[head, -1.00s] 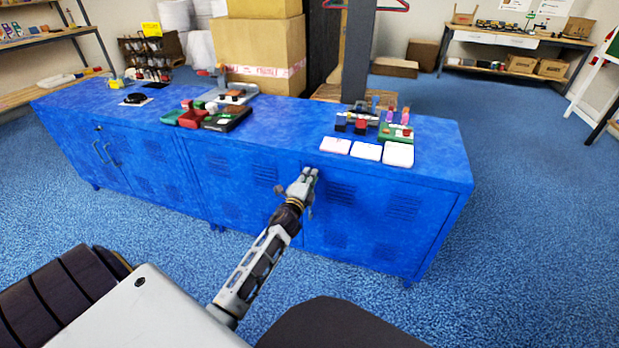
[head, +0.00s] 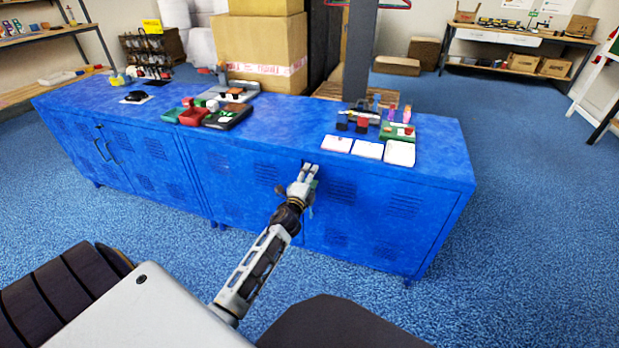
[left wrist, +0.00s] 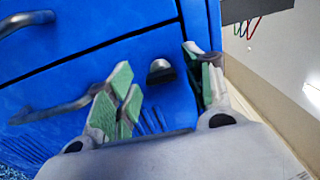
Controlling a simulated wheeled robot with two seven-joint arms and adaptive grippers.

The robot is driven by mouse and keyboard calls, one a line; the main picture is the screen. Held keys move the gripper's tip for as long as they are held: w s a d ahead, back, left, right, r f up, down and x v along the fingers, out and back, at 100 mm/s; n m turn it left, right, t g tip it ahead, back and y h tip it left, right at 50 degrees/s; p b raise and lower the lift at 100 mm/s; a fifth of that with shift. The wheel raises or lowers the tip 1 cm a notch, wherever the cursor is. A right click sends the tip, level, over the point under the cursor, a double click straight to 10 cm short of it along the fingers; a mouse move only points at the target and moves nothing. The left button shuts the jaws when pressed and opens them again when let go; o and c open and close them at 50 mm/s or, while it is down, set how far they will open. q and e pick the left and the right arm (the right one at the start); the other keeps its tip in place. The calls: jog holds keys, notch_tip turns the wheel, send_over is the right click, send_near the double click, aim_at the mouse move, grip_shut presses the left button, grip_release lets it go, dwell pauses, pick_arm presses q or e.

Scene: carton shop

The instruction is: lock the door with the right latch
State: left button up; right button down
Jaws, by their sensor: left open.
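The blue cabinet (head: 380,215) has louvred doors, and my left gripper (head: 310,170) is at its front, near the top edge by the door seam. In the left wrist view my left gripper (left wrist: 162,88) is open, with green-padded fingers. A small silver latch knob (left wrist: 160,68) with a dark base shows between the fingers on the blue front. I cannot tell whether either finger touches it. A grey bar handle (left wrist: 55,110) is partly behind one finger, and another handle (left wrist: 25,20) is at the upper left corner. In the head view the gripper hides the latch. My right gripper is not in view.
White cards (head: 367,149) and small parts lie on the cabinet top above the gripper. Trays (head: 228,116) stand further left. A dark post (head: 358,50) and cardboard boxes (head: 260,50) stand behind. The blue floor in front and right is clear.

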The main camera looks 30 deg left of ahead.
pick_arm(q)
jog(key=v, duration=1.2)
dwell(0.5)
jog(key=shift+a, duration=0.1)
jog(key=shift+f, duration=0.1)
dwell(0.3)
